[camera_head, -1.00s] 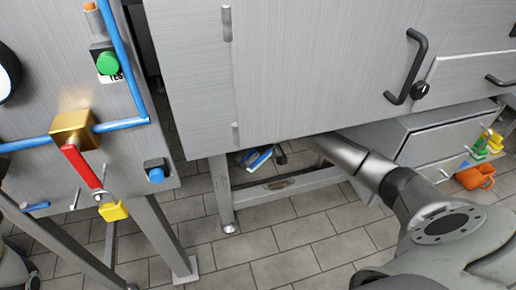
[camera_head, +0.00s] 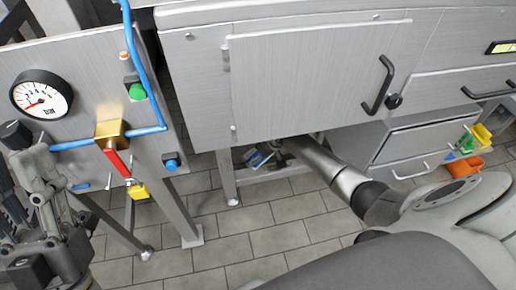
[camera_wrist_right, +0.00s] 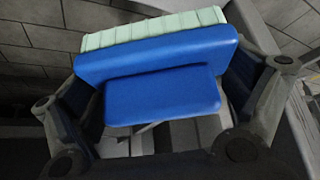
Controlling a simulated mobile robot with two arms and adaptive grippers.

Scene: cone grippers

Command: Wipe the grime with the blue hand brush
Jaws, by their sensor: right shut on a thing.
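The blue hand brush (camera_wrist_right: 150,95) fills the middle of the right wrist view, with a pale green bristle block along its far side. My right gripper (camera_wrist_right: 163,82) is shut on it, one dark finger at each side. In the head view the brush (camera_head: 258,159) shows small and partly hidden below the steel cabinet, at the end of my right arm. My left gripper (camera_head: 38,190) is at the lower left, in front of the gauge panel; its fingers overlap and I cannot tell their opening. I cannot make out any grime.
The steel cabinet (camera_head: 300,85) with black handles hangs over my right arm. A drawer unit (camera_head: 415,150) stands at right, with an orange container (camera_head: 462,167) and coloured brushes beside it. The panel at left carries a red-handled valve (camera_head: 116,160) and blue pipe. Tiled floor (camera_head: 270,235) is open below.

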